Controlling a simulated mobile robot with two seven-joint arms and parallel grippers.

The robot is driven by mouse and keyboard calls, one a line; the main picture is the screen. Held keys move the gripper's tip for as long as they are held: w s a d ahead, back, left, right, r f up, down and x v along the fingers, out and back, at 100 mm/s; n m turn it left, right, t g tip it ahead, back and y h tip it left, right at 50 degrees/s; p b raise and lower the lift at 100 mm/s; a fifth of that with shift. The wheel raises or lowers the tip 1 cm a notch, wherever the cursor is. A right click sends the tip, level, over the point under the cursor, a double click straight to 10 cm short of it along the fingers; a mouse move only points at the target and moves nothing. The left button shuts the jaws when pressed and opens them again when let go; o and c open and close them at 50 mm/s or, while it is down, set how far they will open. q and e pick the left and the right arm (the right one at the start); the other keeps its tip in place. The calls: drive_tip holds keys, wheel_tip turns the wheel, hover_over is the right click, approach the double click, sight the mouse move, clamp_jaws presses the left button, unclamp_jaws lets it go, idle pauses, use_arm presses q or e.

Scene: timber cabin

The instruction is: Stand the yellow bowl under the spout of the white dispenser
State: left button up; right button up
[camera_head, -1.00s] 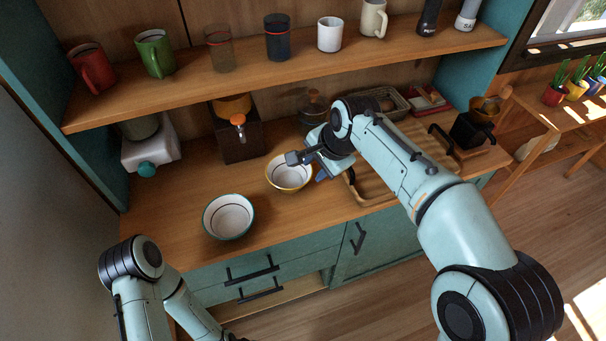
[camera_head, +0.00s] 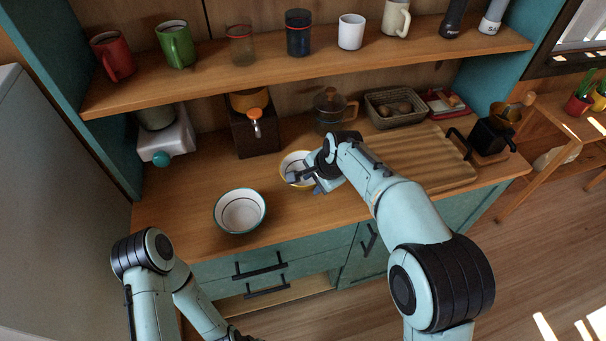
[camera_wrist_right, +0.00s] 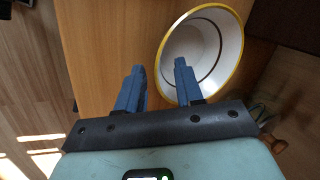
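The yellow bowl (camera_head: 291,162), white inside with a yellow rim, stands upright on the counter. It also shows in the right wrist view (camera_wrist_right: 218,45). My right gripper (camera_head: 303,182) is at the bowl's near side and hides part of it. In the right wrist view its two blue fingers (camera_wrist_right: 157,80) are apart, one over the bowl's inside and one outside its rim. Whether they touch the wall I cannot tell. The white dispenser (camera_head: 178,138) with a teal knob stands at the counter's back left; its spout is not clear. My left gripper (camera_head: 240,336) barely shows at the bottom edge.
A teal-rimmed bowl (camera_head: 240,211) stands left of the yellow bowl. A dark dispenser (camera_head: 256,138) with an orange top, a glass pot (camera_head: 331,110) and a ribbed wooden board (camera_head: 425,158) surround it. A shelf of mugs (camera_head: 300,70) overhangs the back. The counter's front left is clear.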

clamp_jaws()
drive_tip(key=shift+r, duration=0.15)
